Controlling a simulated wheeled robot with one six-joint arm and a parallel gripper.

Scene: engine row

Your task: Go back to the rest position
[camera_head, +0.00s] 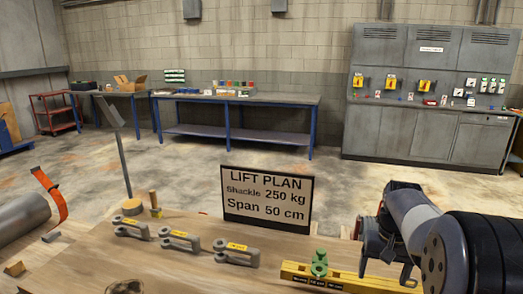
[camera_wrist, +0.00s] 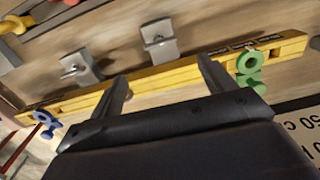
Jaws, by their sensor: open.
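In the head view my gripper (camera_head: 388,262) is at the lower right, partly hidden by my arm. The yellow beam (camera_head: 350,277) lies left of it on the wooden bench, with the green shackle (camera_head: 319,263) on it.
Several grey shackles with yellow labels, one being the shackle (camera_head: 237,254), lie on the bench (camera_head: 190,275). A lift plan sign (camera_head: 267,197) stands behind them, reading shackle 250 kg, span 50 cm. A grey cylinder (camera_head: 20,215) with an orange strap is at left. Open floor lies beyond.

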